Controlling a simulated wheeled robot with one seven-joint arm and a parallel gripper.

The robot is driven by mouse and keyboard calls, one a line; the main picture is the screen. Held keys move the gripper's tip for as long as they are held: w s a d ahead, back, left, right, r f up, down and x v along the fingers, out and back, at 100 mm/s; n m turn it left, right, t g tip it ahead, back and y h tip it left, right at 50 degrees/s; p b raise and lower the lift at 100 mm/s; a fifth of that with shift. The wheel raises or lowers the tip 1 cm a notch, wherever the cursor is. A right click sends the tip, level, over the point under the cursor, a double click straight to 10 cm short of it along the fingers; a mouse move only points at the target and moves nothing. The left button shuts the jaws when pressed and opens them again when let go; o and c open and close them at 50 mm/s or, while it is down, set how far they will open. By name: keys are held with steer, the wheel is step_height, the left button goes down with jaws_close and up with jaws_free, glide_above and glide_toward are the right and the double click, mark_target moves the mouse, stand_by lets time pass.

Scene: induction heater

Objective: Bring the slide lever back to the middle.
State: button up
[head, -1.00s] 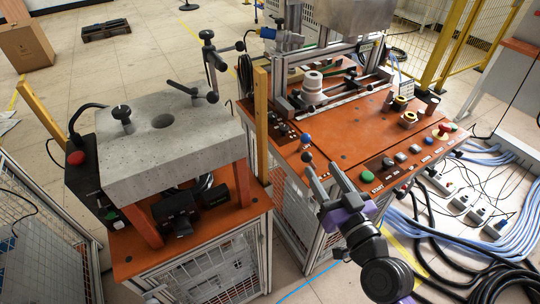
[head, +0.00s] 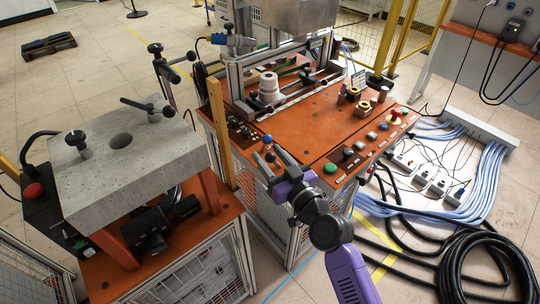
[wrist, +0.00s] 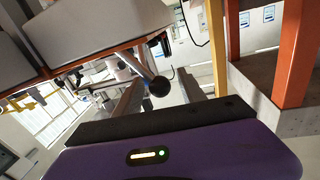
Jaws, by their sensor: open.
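The slide lever (wrist: 159,86) shows in the wrist view as a grey rod with a black ball knob, reaching out from the orange-edged machine at the upper left. Its knob appears in the gap between the fingers, with space to either side; depth is hard to judge. My gripper (wrist: 160,79) is open, with one grey finger on each side of the picture's middle. In the head view my gripper (head: 268,157) is at the near left corner of the orange machine table (head: 315,140), close to a dark knob; the fingers partly hide the lever's slot and position.
A blue-topped lever (head: 267,139) stands just behind my gripper. A green start button (head: 330,168) and other buttons line the table's front edge. A concrete block on a stand (head: 135,165) and a yellow post (head: 221,135) are to the left. Black hoses (head: 485,250) lie on the floor at right.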

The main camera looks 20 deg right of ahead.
jaws_close()
stand_by(1.4)
